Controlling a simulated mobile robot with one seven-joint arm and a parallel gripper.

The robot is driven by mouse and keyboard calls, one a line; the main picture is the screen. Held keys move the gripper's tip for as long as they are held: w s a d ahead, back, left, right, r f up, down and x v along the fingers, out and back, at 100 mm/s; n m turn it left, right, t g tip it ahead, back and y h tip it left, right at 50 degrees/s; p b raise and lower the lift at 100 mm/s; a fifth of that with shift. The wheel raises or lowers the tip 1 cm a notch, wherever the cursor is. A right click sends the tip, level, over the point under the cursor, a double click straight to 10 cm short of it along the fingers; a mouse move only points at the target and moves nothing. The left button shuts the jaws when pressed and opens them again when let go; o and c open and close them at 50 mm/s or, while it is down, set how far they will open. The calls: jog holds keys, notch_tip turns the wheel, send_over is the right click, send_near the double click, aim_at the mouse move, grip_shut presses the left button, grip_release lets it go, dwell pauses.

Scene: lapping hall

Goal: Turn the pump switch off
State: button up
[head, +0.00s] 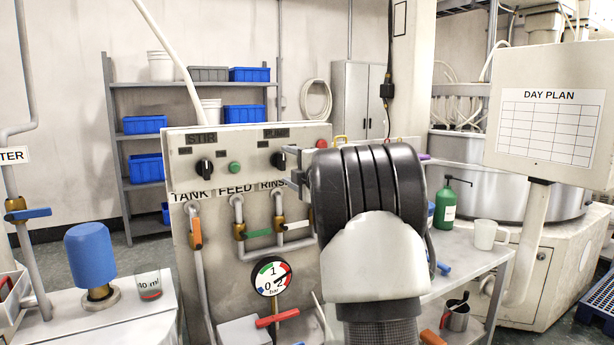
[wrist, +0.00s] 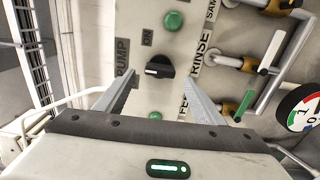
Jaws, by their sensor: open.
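The pump switch is a black rotary knob (wrist: 160,67) on the pale control panel, beside the PUMP label. In the wrist view its white mark points left, towards that label, and an ON label sits above and left of it. In the head view the pump switch (head: 278,160) is partly behind my gripper. My gripper (head: 293,167) faces the panel. In the wrist view my gripper (wrist: 159,84) is open and empty, its two fingers apart on either side below the knob. I cannot tell whether a finger touches the panel.
The stir switch (head: 204,167) and a green button (head: 234,168) are left of my gripper. A red button (head: 322,144) is right of it. Valve pipes and a pressure gauge (head: 271,277) lie below. A blue-capped fitting (head: 90,254) stands at left.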

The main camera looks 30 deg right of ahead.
jog(key=s, duration=1.3)
jog(key=shift+s+d, duration=0.2)
